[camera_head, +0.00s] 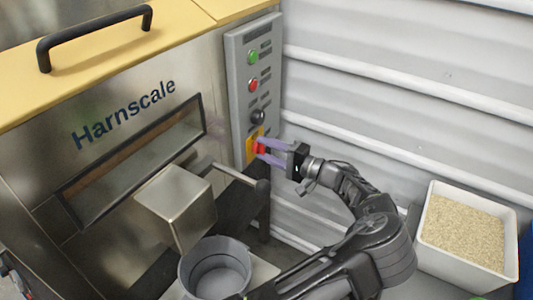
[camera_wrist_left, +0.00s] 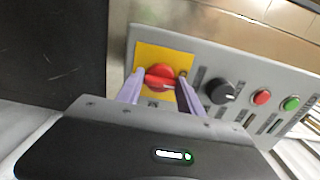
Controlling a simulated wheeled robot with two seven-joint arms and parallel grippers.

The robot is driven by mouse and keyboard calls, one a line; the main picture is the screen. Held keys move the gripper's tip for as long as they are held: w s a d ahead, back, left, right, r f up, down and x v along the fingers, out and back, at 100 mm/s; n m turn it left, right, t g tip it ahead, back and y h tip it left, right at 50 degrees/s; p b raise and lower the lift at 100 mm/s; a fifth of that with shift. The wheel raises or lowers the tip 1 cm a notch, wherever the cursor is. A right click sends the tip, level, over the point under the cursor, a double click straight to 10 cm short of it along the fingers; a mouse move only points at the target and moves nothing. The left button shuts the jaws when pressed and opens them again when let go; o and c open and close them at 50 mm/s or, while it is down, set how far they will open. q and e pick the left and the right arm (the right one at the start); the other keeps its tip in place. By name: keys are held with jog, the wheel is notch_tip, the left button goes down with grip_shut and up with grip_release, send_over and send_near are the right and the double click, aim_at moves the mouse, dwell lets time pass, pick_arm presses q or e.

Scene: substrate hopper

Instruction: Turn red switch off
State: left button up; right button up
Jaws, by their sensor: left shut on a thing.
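The red switch (camera_head: 261,147) is a rotary knob on a yellow plate, low on the grey control panel (camera_head: 237,84) of the steel machine. In the left wrist view the red switch (camera_wrist_left: 160,77) shows between my fingers, with its handle lying roughly sideways across the yellow plate (camera_wrist_left: 146,53). My left gripper (camera_head: 265,151) has purple fingers, one on each side of the knob, and is shut on it. The fingers also show in the left wrist view (camera_wrist_left: 159,88). The fingers hide part of the switch in the head view. My right gripper is not in view.
Above the switch sit a black knob (camera_head: 258,117), a red button (camera_head: 253,85) and a green button (camera_head: 253,57). A grey bucket (camera_head: 214,270) stands below the steel chute (camera_head: 176,207). A white bin (camera_head: 433,243) of grain is at right. A ribbed wall (camera_head: 400,90) stands behind.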

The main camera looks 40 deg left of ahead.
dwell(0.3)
pick_arm(q)
jog(key=o, duration=1.4)
jog(key=d, duration=0.7)
jog(key=shift+w+d, duration=0.4)
jog(key=shift+f, duration=0.1)
